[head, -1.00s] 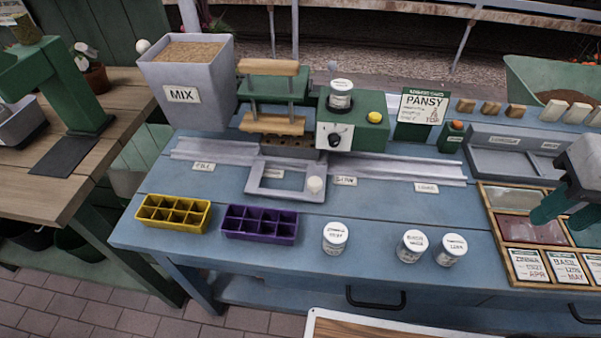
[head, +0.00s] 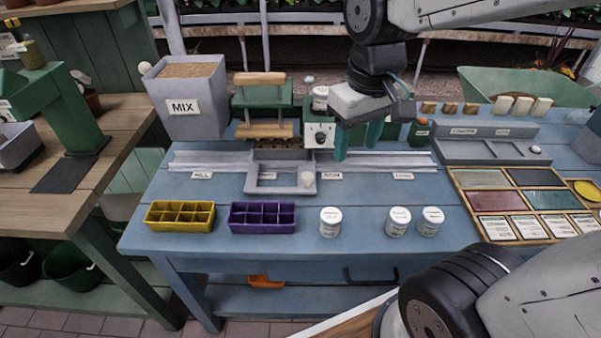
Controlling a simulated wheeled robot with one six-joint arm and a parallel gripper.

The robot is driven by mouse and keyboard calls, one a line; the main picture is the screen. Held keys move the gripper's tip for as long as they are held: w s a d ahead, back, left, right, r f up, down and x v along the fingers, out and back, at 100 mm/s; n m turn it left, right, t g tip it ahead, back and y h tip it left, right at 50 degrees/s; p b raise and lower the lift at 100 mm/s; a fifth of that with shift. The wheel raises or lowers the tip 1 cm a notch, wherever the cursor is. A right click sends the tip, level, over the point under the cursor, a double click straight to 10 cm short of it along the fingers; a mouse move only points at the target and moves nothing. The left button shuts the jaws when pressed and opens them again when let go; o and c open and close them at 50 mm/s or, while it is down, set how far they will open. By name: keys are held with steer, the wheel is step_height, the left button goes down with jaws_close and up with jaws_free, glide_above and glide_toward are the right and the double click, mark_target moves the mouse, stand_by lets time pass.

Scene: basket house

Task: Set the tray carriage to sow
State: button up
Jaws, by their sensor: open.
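The tray carriage (head: 252,180) is a grey open frame with a pale round knob (head: 306,180) at its front right. It sits empty on the rail (head: 205,160), below the wooden-handled press. A label shows through its opening, too small to read. The FILL label (head: 203,175) is to its left. The sow label (head: 331,176) is just to its right, and another label (head: 403,176) is farther right. My gripper (head: 357,155) is open and empty, with teal fingers pointing down. It appears above the rail, right of the knob and apart from it. It partly hides the green seeder box.
A yellow tray (head: 180,217) and a purple tray (head: 262,218) stand on the front of the blue bench. Several white jars (head: 330,222) stand to their right. The MIX bin (head: 188,100) is at back left. A wooden seed-packet box (head: 462,210) is at right.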

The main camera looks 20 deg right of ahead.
steer(key=w+f+n, duration=0.1)
steer(key=w+f, duration=0.3)
steer(key=w, duration=0.3)
steer(key=n, duration=0.2)
glide_above(307, 175)
steer(key=shift+g, duration=0.4)
step_height(307, 175, down, 8)
steer(key=shift+s+r, duration=0.1)
steer(key=shift+r, duration=0.15)
steer(key=shift+f, duration=4)
